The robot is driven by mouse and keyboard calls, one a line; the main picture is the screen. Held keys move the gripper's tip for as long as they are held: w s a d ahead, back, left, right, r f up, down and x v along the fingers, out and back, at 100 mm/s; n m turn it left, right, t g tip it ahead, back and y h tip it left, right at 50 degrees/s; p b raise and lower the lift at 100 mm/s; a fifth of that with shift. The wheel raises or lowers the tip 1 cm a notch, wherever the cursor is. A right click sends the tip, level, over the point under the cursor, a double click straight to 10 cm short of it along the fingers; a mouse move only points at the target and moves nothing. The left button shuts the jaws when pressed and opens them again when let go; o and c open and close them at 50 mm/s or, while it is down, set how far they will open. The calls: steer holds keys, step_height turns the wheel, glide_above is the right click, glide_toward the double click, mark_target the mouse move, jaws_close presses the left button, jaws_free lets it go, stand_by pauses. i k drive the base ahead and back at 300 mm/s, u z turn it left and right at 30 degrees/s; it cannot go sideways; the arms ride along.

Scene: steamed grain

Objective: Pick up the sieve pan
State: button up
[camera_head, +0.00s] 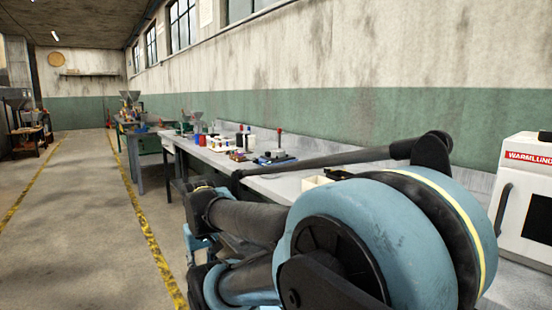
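I cannot make out a sieve pan for certain. A round tan disc (56,59) hangs on the far wall at the upper left, too small to tell what it is. My blue and black arm fills the lower middle and right, hiding much of the near bench. My gripper does not show clearly; the arm's links run away to the left and cover that area.
A long grey workbench (262,188) runs along the right wall with bottles, small boxes and a red-handled tool (279,142). A white machine (529,195) stands at the right. Open floor (85,200) with yellow lines lies at the left.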

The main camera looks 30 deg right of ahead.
mark_target(271, 153)
steer(key=z, duration=0.05)
steer(key=i, duration=1)
steer(key=u, duration=0.1)
